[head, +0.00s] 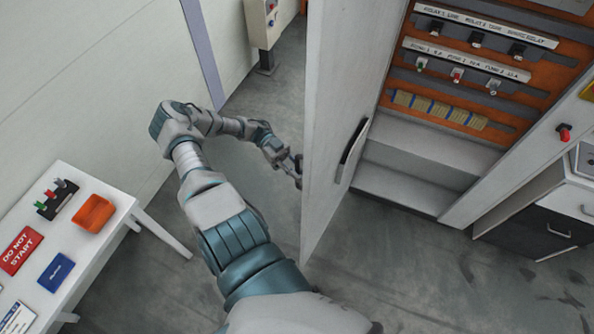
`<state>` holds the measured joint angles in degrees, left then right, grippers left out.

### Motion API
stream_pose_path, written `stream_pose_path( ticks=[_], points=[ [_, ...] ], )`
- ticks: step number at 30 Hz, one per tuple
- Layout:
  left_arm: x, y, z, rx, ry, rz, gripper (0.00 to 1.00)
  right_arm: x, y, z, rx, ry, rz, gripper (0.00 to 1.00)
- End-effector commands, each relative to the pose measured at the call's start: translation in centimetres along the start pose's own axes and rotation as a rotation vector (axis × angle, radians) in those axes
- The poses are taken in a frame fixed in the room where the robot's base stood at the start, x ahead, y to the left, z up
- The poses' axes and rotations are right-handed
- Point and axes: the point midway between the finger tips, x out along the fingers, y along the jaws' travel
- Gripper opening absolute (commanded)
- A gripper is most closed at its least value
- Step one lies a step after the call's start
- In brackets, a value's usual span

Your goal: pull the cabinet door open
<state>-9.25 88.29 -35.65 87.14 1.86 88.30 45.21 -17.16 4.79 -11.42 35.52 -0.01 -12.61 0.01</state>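The cabinet door (335,75) is a tall pale panel standing open at a steep angle, with a dark handle (351,150) along its right side. The cabinet (405,195) is to the right of the door; its orange back panel (470,62) with labelled rows of switches shows. My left gripper (295,171) is at the door's left edge, on the side away from the handle. Its fingertips are close to the door or partly behind it, so I cannot tell contact or opening. It is not on the handle. My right gripper is out of view.
A white table (125,200) at the left holds an orange tray (94,213), a red sign (20,250), a blue card (56,272) and small padlock-like items (57,199). A drawer unit (540,220) stands at the right. Grey floor (390,275) is clear below the door.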

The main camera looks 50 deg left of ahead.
Motion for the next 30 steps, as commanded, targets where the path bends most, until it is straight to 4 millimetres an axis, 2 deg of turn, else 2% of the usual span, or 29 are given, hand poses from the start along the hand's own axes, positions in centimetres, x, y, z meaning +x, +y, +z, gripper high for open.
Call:
stream_pose_path(
  ticks=[1, 2, 3, 5, 14, 17, 20, 30],
  points=[
    [-0.1, -0.1, -0.1, 0.002, 0.000, -0.002, 0.00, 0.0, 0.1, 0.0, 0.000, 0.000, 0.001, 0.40],
    [-0.1, -0.1, -0.1, 0.002, 0.001, -0.002, 0.17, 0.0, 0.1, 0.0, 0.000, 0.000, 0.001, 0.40],
    [-0.2, -0.1, -0.1, 0.002, 0.001, -0.002, 0.27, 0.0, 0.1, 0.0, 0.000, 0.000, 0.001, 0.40],
    [-0.2, -0.1, -0.1, 0.002, 0.002, -0.002, 0.41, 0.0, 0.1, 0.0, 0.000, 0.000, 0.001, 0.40],
    [-0.2, -0.1, 0.0, 0.001, 0.002, -0.001, 0.41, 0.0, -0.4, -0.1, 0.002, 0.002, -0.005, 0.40],
    [-0.8, -0.1, 0.0, 0.002, 0.002, -0.002, 0.41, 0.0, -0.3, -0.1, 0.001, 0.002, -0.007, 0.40],
    [-2.3, -0.2, 0.1, 0.003, 0.001, -0.005, 0.41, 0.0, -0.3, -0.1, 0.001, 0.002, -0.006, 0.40],
    [-9.7, -0.3, 0.2, 0.005, 0.005, -0.006, 0.41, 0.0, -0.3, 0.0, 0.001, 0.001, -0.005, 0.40]
  ],
)
